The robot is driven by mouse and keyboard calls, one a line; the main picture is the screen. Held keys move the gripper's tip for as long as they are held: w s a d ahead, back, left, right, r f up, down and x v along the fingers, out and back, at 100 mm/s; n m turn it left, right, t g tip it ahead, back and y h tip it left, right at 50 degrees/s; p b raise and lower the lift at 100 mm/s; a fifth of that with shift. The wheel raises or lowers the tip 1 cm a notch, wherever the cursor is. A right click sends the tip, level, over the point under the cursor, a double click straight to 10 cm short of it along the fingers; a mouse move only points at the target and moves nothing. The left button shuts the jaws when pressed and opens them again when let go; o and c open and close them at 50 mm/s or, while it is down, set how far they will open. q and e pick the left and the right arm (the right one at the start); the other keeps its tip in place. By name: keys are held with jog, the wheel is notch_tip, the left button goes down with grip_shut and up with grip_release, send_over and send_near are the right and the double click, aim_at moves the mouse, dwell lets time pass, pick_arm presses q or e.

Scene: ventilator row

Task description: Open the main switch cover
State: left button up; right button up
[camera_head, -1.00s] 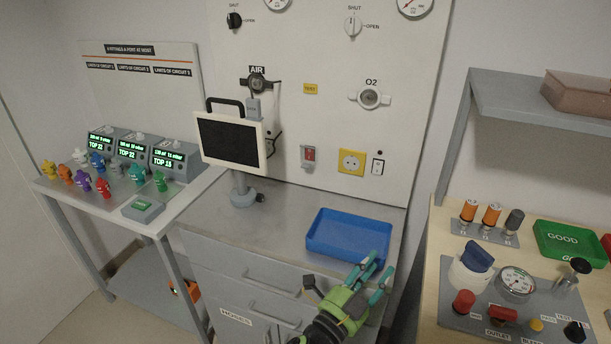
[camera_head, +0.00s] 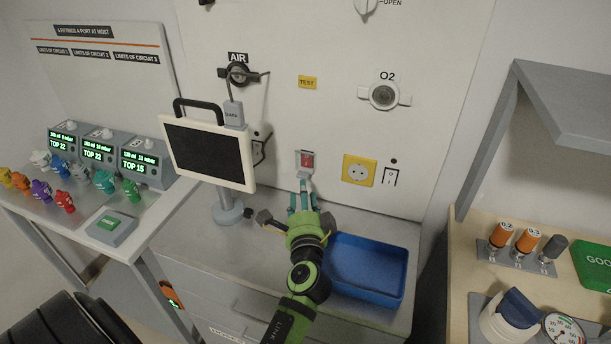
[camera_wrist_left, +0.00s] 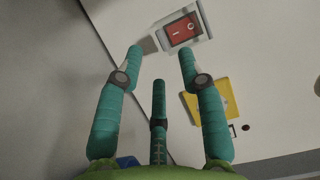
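The main switch (camera_head: 307,160) is a red rocker in a pale grey housing on the white wall panel, left of the yellow socket. It also shows in the left wrist view (camera_wrist_left: 183,30), at the top just beyond the fingertips. I cannot tell a separate cover from the housing, or whether it is open. My left gripper (camera_head: 302,196) is just below the switch, pointing at the panel. In the left wrist view its green fingers (camera_wrist_left: 161,55) are spread with nothing between them. Whether a fingertip touches the housing is unclear. My right gripper is out of view.
The yellow socket (camera_head: 358,170) and a white rocker switch (camera_head: 391,177) are to the right. A monitor (camera_head: 208,152) on a stand is close on the left. A blue tray (camera_head: 366,292) lies on the counter below, right of my arm.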

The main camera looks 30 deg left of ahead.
aim_at(304, 164)
pick_arm(q)
jog(key=x, duration=0.4)
jog(key=shift+w+a+p, duration=0.2)
jog(key=shift+w+p, duration=0.15)
jog(key=shift+p, duration=0.05)
jog(key=shift+w+a, duration=0.15)
grip_shut()
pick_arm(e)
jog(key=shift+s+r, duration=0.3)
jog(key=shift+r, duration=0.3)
